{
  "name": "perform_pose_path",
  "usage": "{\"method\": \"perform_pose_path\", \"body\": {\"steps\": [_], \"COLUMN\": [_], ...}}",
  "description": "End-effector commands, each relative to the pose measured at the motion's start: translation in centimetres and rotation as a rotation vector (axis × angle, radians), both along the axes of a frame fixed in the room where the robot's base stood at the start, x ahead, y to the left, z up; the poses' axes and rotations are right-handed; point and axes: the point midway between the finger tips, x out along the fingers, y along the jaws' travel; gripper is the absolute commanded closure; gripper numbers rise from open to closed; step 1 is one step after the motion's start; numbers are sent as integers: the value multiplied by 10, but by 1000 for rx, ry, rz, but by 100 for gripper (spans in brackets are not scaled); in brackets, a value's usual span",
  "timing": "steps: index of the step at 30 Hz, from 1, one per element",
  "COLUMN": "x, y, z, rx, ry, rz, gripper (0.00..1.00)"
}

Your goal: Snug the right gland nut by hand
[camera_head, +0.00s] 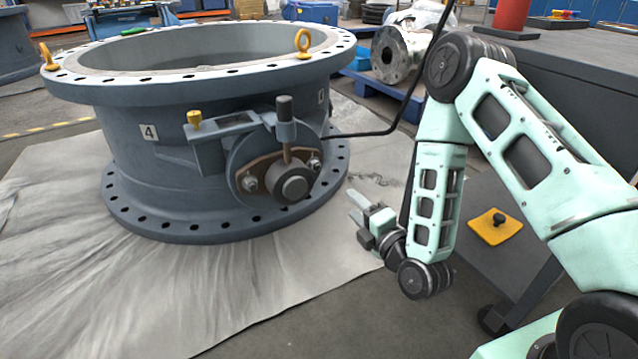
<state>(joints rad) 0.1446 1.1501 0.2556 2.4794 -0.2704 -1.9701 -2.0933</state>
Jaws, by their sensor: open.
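A large grey butterfly valve body (138,170) lies flat on a pale sheet, with a flange of bolt holes at top and bottom. On its side is a brown gland plate (262,169) around a dark shaft end (291,186). The right gland nut (314,162) sits at the plate's right end. The left gland nut (249,184) sits at its left end. An upright dark-topped lever (285,125) stands between them. My gripper (354,207) is open and empty, low to the right of the gland plate and apart from the valve. How tight the nuts are cannot be seen.
A dark bent rod (372,133) runs right from the valve towards my arm. Yellow lifting eyes (303,42) stand on the top flange. A grey cabinet (575,85) is at right. The pale sheet (160,290) in front of the valve is clear.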

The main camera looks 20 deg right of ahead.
Motion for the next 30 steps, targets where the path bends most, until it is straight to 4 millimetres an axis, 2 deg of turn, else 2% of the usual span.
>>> {"method": "perform_pose_path", "body": {"steps": [5, 21, 24, 30], "x": [16, 122, 140, 163], "y": [2, 26, 29, 35], "z": [-1, -4, -3, -1], "rx": [0, 1, 1, 0], "ry": [-9, -8, -8, -5], "rz": [-5, -4, -4, -2], "gripper": [51, 51, 51, 51]}}
